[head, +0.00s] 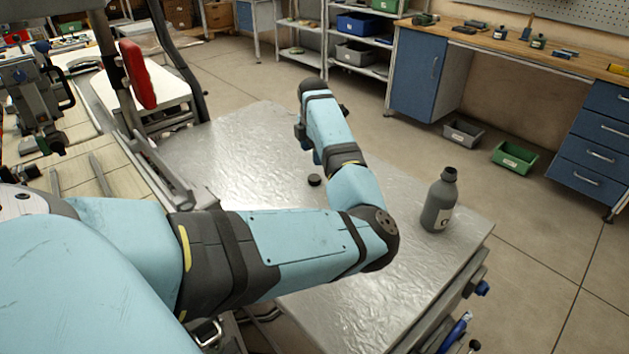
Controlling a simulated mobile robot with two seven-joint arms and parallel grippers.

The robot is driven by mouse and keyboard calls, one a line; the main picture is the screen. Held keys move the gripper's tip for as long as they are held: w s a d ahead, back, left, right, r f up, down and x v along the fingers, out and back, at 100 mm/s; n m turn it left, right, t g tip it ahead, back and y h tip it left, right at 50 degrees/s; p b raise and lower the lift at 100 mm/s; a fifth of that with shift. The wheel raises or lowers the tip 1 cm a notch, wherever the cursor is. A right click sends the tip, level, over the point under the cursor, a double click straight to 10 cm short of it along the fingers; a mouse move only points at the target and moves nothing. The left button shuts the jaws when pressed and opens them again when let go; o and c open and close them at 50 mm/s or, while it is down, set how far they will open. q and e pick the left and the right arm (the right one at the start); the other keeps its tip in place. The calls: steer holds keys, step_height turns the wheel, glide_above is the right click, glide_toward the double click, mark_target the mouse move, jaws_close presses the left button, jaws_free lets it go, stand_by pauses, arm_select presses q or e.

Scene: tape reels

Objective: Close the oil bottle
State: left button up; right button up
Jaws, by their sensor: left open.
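The oil bottle (437,207) is dark grey with a pale label and a black neck. It stands upright near the right edge of the metal table, and I see no cap on its neck. A small round black cap (314,180) lies on the table to the left of the bottle, apart from it. My left gripper (304,136) is over the table beyond the cap, left of the bottle, mostly hidden by my own wrist and forearm. It is open, and I see nothing held in it. My right gripper is not in view.
The metal table top (240,150) is mostly clear. A machine with a red part (137,75) stands at the left. A workbench with blue drawers (601,135), a grey bin (463,133) and a green bin (513,156) are beyond the table on the right.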

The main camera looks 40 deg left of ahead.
mark_target(315, 177)
arm_select(q)
steer(key=shift+f, duration=1.5)
steer(key=f, duration=0.3)
steer(key=f+b, duration=0.1)
steer(key=f, duration=0.1)
steer(key=shift+d+f, duration=0.15)
steer(key=shift+d, duration=0.1)
steer(key=c, duration=1)
